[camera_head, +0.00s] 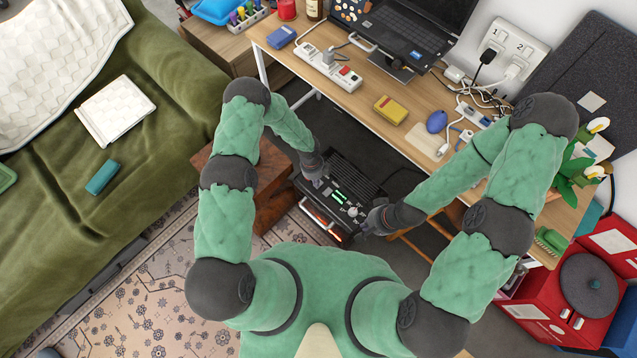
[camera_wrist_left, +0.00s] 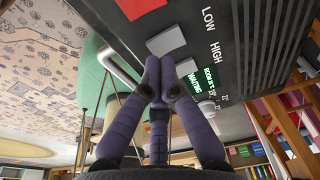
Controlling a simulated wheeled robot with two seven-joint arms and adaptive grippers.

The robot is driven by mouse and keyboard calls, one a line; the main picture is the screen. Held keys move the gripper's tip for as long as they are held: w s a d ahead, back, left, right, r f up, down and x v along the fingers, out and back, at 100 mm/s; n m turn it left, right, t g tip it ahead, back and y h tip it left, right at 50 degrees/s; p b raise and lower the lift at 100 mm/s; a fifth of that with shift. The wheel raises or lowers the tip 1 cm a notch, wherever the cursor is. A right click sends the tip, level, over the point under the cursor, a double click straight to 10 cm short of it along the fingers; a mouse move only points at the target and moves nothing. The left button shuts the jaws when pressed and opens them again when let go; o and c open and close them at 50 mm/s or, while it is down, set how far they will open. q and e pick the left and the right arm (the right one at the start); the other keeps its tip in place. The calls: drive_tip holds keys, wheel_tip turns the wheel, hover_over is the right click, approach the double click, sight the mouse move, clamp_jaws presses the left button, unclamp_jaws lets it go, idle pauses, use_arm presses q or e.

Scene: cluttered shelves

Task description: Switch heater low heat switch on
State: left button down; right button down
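The heater (camera_head: 352,178) is a dark box on the floor below the desk, with green displays and pale controls on top. In the left wrist view its panel (camera_wrist_left: 240,20) has LOW and HIGH labels. A grey switch (camera_wrist_left: 165,40) lines up with LOW. Another pale switch (camera_wrist_left: 186,67) lines up with HIGH, partly hidden by a finger. My left gripper (camera_wrist_left: 162,68) has its fingertips together and empty, close beside the grey switch; contact cannot be told. It also shows over the heater in the head view (camera_head: 316,178). My right gripper (camera_head: 370,224) is at the heater's right side, its fingers unclear.
The wooden desk (camera_head: 365,95) overhangs beyond the heater, with a laptop (camera_head: 405,35) and power strip (camera_head: 328,66). A wooden block (camera_head: 274,205) stands left of the heater. A green sofa (camera_head: 60,195) is far left, a red record player (camera_head: 590,285) at lower right.

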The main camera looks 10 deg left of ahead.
use_arm(q)
drive_tip(key=shift+f+b, duration=0.95)
drive_tip(key=shift+f, duration=0.05)
idle(0.7)
drive_tip(key=shift+r, duration=0.1)
drive_tip(key=shift+r+p, duration=2.1)
drive_tip(key=shift+r, duration=1.35)
drive_tip(key=s+r+n+h, duration=0.1)
drive_tip(key=s+r+n, duration=0.3)
drive_tip(key=n, duration=0.5)
drive_tip(key=s+r+n+t, duration=0.1)
drive_tip(key=s+r+n, duration=0.3)
drive_tip(key=s+n, duration=0.4)
drive_tip(key=s+r+n+h, duration=0.1)
drive_tip(key=s+r+n, duration=0.3)
drive_tip(key=n, duration=0.6)
drive_tip(key=shift+s+r+h, duration=0.15)
drive_tip(key=shift+s+h, duration=0.15)
drive_tip(key=shift+s, duration=0.9)
drive_tip(key=shift+a, duration=0.1)
